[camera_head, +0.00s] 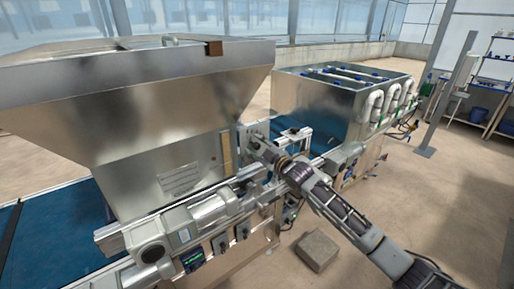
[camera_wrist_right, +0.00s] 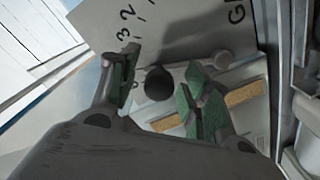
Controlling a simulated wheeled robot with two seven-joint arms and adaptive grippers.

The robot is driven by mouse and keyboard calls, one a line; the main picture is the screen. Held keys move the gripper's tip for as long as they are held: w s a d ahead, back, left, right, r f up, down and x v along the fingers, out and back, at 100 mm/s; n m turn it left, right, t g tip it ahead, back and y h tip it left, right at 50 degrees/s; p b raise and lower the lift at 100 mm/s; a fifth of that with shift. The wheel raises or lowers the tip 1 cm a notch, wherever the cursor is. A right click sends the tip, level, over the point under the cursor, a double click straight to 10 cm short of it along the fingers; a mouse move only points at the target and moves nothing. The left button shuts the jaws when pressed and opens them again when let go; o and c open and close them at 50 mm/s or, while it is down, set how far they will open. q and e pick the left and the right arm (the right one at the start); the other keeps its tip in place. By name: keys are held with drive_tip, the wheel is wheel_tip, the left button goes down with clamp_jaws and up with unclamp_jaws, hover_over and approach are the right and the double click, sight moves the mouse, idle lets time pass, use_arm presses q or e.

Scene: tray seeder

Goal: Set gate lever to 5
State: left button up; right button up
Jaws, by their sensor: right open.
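My right gripper (camera_head: 262,146) reaches in to the side of the seeder, between the large metal hopper (camera_head: 130,100) and the second metal unit. In the right wrist view my right gripper (camera_wrist_right: 163,78) is open, with one green-padded finger on each side of a dark round knob (camera_wrist_right: 158,84), which looks like the gate lever's end. The fingers appear apart from the knob. A grey scale plate (camera_wrist_right: 185,25) behind it carries the numerals 3 and 2, more marks and a large G. The fingers hide part of the scale, so the lever's setting cannot be read. My left gripper is out of view.
A second metal unit (camera_head: 325,100) with white hoses stands behind my right arm. A motor (camera_head: 212,212) and rails run along the seeder's near side. A grey block (camera_head: 317,250) lies on the floor. The floor to the right is mostly clear.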

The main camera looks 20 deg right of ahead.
drive_tip(key=shift+s, duration=0.2)
drive_tip(key=v, duration=1.1)
drive_tip(key=shift+s, duration=0.3)
idle(0.6)
drive_tip(key=shift+d, duration=0.1)
drive_tip(key=shift+r+m, duration=0.1)
drive_tip(key=shift+m, duration=0.3)
